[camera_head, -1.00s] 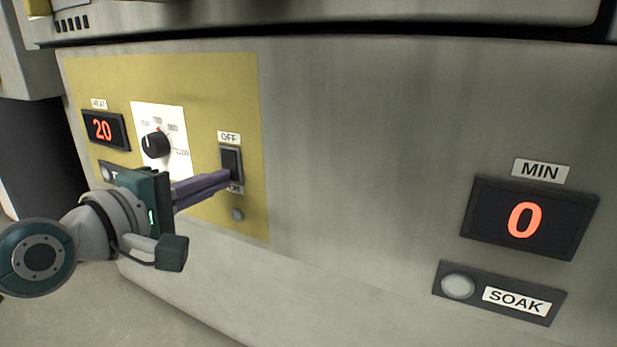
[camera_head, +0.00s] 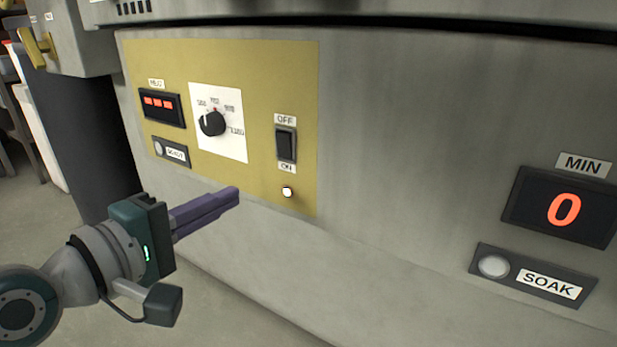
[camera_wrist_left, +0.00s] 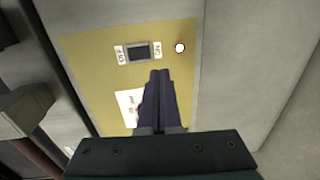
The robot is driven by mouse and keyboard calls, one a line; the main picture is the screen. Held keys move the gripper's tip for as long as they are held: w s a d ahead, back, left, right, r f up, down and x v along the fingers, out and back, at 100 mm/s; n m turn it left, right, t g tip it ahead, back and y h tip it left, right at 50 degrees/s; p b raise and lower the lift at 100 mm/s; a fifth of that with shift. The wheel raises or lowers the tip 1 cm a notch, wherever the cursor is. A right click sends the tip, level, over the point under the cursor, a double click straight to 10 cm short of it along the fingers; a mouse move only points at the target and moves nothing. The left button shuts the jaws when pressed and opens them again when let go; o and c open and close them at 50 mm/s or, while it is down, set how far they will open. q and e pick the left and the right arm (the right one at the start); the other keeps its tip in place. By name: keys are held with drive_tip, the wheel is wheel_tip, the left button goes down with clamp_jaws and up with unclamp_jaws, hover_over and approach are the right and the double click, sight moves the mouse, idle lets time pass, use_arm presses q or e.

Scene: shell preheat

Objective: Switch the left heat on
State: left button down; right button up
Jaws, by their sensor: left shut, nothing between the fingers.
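The black rocker switch (camera_head: 286,144) sits on the yellow panel (camera_head: 262,85) between an OFF label above and an ON label below. Below it, a small round lamp (camera_head: 287,192) glows white. My left gripper (camera_head: 236,195) is shut and empty, in front of the panel, below and left of the switch and apart from it. In the left wrist view the switch (camera_wrist_left: 138,52) lies beyond the purple fingers (camera_wrist_left: 160,78), with the lit lamp (camera_wrist_left: 180,48) beside its ON label. My right gripper is not in view.
A display with red dashes (camera_head: 161,105) and a black dial (camera_head: 212,123) on a white plate are left of the switch. A MIN display reading 0 (camera_head: 563,209) and a SOAK button (camera_head: 494,266) are at right. Open floor lies at lower left.

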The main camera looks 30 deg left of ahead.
use_arm(q)
drive_tip(key=s, duration=0.3)
drive_tip(key=shift+s+a+f, duration=0.15)
drive_tip(key=shift+f, duration=0.1)
drive_tip(key=shift+r, duration=0.1)
